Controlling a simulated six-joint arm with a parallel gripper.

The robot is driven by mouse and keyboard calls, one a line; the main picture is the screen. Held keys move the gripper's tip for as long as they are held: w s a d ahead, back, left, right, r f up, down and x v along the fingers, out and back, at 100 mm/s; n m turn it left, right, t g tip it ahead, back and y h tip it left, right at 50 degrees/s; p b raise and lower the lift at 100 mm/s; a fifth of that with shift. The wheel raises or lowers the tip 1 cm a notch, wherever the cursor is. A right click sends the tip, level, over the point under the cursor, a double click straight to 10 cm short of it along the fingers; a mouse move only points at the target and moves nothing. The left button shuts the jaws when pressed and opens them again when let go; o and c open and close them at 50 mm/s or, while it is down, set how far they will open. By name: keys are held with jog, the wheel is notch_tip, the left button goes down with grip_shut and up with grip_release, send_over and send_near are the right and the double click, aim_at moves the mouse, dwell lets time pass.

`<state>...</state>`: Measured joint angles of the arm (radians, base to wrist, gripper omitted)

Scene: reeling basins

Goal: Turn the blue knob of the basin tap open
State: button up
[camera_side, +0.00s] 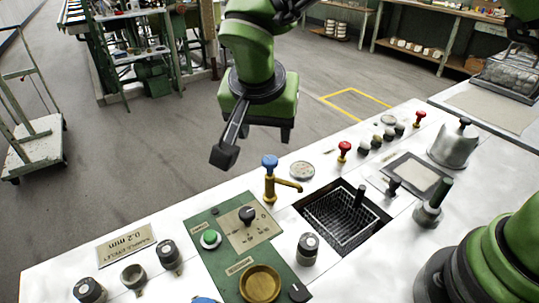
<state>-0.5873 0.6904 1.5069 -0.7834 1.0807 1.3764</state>
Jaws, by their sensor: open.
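The basin tap (271,186) is brass, with a spout pointing right over the white counter. Its blue knob (269,161) sits on top of the upright stem. My gripper (224,155) hangs from the green arm to the upper left of the knob in the picture. The gripper is open and holds nothing that I can see. It appears apart from the knob.
The sunken basin (342,220) with a dark mesh lies right of the tap. A green control panel (228,243) is in front. Red knobs (344,147) and dark knobs stand behind the basin. A metal canister (455,145) stands at right. The floor beyond the counter is open.

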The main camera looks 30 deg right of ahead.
aim_at(270, 160)
jog(key=x, duration=0.9)
jog(key=shift+w+d+f, duration=0.1)
jog(key=shift+f, duration=0.2)
jog(key=c, duration=0.9)
